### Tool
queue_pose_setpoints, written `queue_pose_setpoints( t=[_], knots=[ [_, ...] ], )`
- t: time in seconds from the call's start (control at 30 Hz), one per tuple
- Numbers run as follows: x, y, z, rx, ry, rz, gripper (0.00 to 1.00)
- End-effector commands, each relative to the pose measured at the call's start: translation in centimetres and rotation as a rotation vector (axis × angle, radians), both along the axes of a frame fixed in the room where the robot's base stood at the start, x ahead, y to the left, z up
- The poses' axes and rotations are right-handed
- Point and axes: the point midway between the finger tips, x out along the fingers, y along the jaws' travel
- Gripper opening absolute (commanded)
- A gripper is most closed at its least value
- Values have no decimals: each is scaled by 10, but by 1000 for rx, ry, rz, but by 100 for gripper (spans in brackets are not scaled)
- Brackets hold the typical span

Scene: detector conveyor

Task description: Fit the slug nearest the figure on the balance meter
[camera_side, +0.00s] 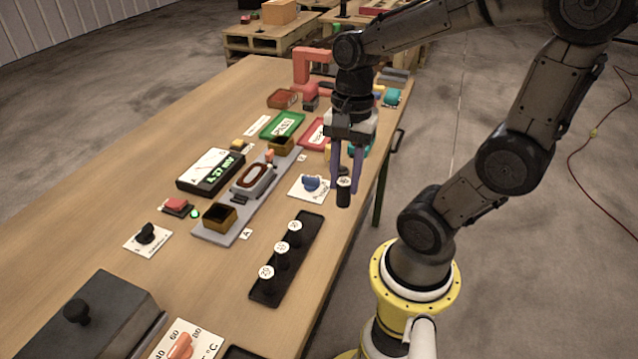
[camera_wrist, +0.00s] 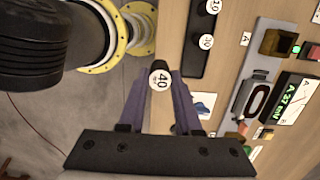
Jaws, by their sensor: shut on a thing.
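My gripper (camera_side: 345,184) is shut on a black slug (camera_side: 343,197) with a white top label, holding it upright above the table's right edge. In the wrist view the held slug (camera_wrist: 160,78) reads 40. Three more white-topped slugs (camera_side: 282,250) stand in a long black tray (camera_side: 304,248); two show in the wrist view (camera_wrist: 206,41), one apparently reading 10. The meter (camera_side: 210,171) shows a green figure ending in 37 mV; its first character is unclear. A grey plate (camera_side: 212,233) carries a near brass cup (camera_side: 219,217) by a label A, a far brass cup (camera_side: 281,146) and a ringed block (camera_side: 252,180).
A blue knob (camera_side: 311,183) on a white card lies left of the held slug. Green (camera_side: 283,125) and red (camera_side: 316,133) trays lie farther back. A black knob (camera_side: 147,233), red button (camera_side: 176,204) and dark lidded box (camera_side: 85,315) are at the left.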

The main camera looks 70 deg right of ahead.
Motion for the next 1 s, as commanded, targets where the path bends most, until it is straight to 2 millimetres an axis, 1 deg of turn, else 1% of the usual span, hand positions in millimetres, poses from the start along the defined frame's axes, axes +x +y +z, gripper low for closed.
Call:
queue_pose_setpoints(
  t=[0.03, 0.1, 0.3, 0.43, 0.6, 0.67, 0.77, 0.87, 0.9, 1.0],
  knots=[
    [-10, 2, 6, -3, -8, -2, 0],
    [-22, 4, 11, -3, -7, -4, 0],
    [-45, 9, 21, -1, -5, -3, 0],
    [-52, 11, 24, 0, -2, -1, 0],
    [-53, 11, 25, 0, -2, -25, 0],
    [-47, 8, 29, 0, -1, -65, 0],
    [-23, 1, 41, 1, 1, -129, 0],
    [10, -2, 51, 1, 3, -157, 0],
    [24, -2, 55, 1, 3, -161, 0],
    [60, 5, 59, 1, 2, -152, 0]
  ],
)
